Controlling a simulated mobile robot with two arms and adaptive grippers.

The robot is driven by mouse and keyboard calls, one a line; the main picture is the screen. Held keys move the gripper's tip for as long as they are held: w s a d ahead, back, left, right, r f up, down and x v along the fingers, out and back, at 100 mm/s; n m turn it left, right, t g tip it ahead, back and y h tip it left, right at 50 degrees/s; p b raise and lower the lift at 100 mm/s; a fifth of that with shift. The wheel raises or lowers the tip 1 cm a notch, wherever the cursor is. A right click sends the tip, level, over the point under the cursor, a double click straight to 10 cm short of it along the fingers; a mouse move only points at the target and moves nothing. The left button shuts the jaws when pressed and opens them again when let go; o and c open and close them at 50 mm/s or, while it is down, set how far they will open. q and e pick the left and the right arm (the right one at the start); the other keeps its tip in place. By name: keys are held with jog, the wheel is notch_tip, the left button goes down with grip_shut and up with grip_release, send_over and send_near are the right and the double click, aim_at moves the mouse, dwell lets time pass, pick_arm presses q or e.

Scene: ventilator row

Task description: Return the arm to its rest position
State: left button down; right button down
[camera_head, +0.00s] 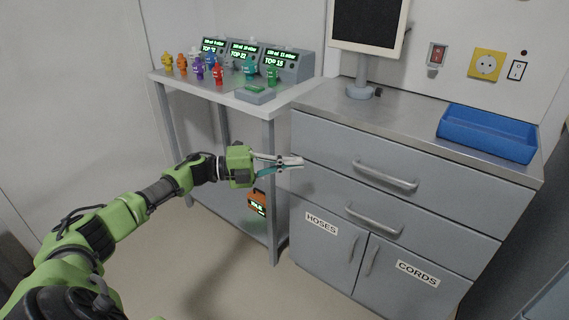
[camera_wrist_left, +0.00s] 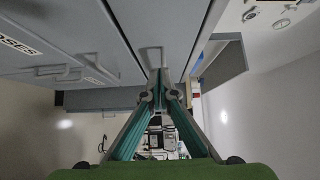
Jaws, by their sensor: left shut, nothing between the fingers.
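My left arm comes in from the left in the head view, stretched out across the middle. My left gripper (camera_head: 290,163) is shut and empty. It is in front of the upper left part of the grey cabinet (camera_head: 335,185), near the upper drawer; I cannot tell whether it touches. In the left wrist view the gripper's fingertips (camera_wrist_left: 160,88) come together with nothing between them. The cabinet's doors (camera_wrist_left: 60,25) fill the upper left of that view. My right gripper is in neither view.
A blue tray (camera_head: 487,132) and a monitor (camera_head: 368,25) stand on the cabinet. Drawer handles (camera_head: 385,176) stick out. The floor (camera_head: 225,265) in front is clear.

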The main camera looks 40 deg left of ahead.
pick_arm(q)
jog(key=shift+v, duration=1)
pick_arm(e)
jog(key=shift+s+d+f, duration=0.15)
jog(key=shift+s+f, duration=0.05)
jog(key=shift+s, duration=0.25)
pick_arm(q)
jog(key=shift+d, duration=0.15)
